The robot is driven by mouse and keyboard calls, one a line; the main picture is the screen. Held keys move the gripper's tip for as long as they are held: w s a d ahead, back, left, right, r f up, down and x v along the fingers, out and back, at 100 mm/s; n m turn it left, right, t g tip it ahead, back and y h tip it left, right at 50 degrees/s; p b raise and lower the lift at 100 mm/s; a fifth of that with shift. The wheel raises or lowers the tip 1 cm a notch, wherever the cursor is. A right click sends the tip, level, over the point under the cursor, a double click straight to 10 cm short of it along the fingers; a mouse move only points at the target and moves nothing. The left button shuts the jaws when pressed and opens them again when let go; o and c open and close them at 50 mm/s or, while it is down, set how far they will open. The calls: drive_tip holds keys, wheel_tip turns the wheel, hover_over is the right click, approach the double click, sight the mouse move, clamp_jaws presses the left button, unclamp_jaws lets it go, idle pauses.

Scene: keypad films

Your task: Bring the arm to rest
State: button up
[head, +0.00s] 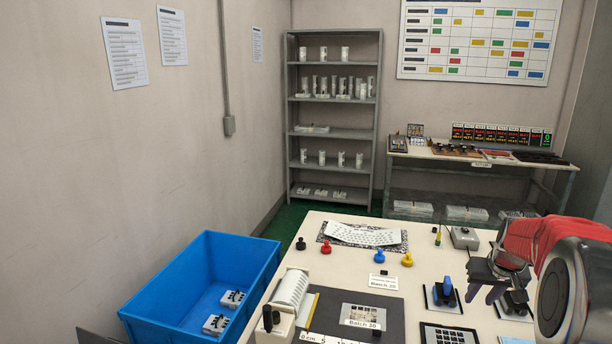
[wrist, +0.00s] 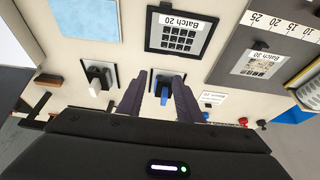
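My gripper (head: 486,292) hangs at the right of the table in the head view, with its arm reaching in from the right edge. In the wrist view my gripper (wrist: 157,82) has its two dark fingers apart, with nothing held between them. A blue-handled device (head: 444,291) stands on a plate to the left of the gripper. It shows beyond the gap between the fingers in the wrist view (wrist: 164,88). A black-handled device (head: 516,302) is partly hidden behind the gripper. It also shows in the wrist view (wrist: 97,79).
The white table (head: 425,262) holds a framed keypad film (wrist: 180,36), a dark cutting board (head: 325,311), a white roll (head: 291,289) and coloured knobs. A blue bin (head: 180,279) stands left of the table. A shelf (head: 334,133) and a bench (head: 470,158) stand at the back.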

drive_tip(key=s+a+f+m+g, duration=0.1)
drive_tip(key=s+a+f, duration=0.25)
drive_tip(key=s, duration=0.35)
drive_tip(key=s+a+r+n, duration=0.1)
drive_tip(key=s+a+r, duration=0.3)
drive_tip(key=s+a, duration=0.4)
drive_tip(key=s+a+r+n+t, duration=0.1)
drive_tip(key=s+a+r, duration=0.3)
drive_tip(key=s+a, duration=0.4)
drive_tip(key=s+a+r+n+t+y, duration=0.1)
drive_tip(key=s+a+r, duration=0.3)
drive_tip(key=s+a, duration=0.4)
drive_tip(key=shift+s+a+r+n, duration=0.15)
drive_tip(key=shift+a+n, duration=0.25)
drive_tip(key=shift+a, duration=0.6)
